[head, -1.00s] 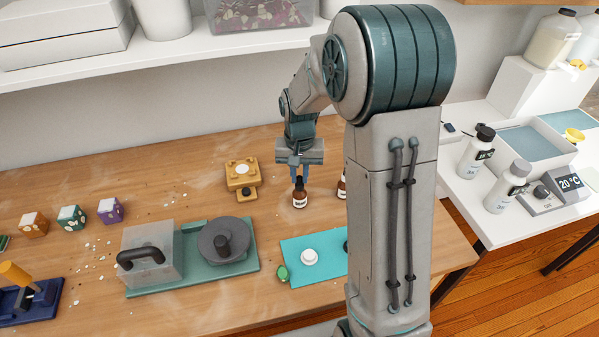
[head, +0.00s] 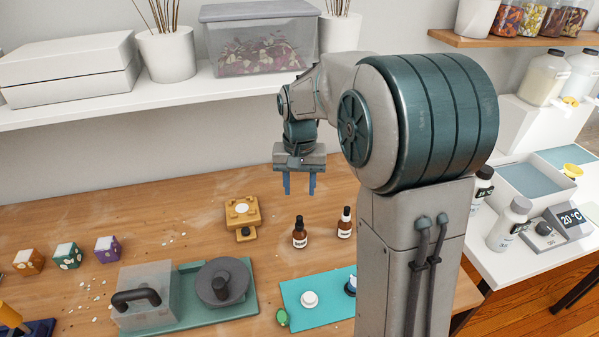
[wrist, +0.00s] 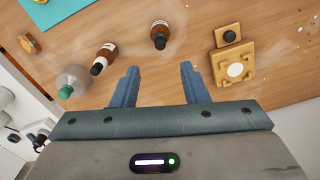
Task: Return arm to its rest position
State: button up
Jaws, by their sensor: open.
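My gripper (head: 299,188) is open and empty in the head view, raised above the wooden table (head: 190,215) with its blue fingers pointing down. In the wrist view my gripper (wrist: 158,80) also shows with its fingers apart and nothing between them. A brown bottle (head: 299,234) stands upright on the table below it, apart from the fingers. The same brown bottle shows in the wrist view (wrist: 159,38) beyond the fingertips.
A yellow block fixture (head: 241,212) stands left of the bottles. A teal mat (head: 310,312) with a white round piece (head: 309,299) lies in front. A white shelf (head: 180,97) holding a lidded bin (head: 258,45) runs behind my gripper. A green base with a clear box (head: 147,290) stands front left.

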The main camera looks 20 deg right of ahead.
jog(key=s+r+n+t, duration=0.15)
jog(key=s+r, duration=0.35)
jog(key=s, duration=0.5)
jog(key=s+f+n+t, duration=0.1)
jog(key=s+f+n, duration=0.1)
jog(key=s, duration=0.8)
jog(key=shift+s+f, duration=0.3)
jog(key=shift+f, duration=0.3)
jog(key=shift+t, duration=0.25)
jog(key=shift+c, duration=0.5)
jog(key=shift+a, duration=0.1)
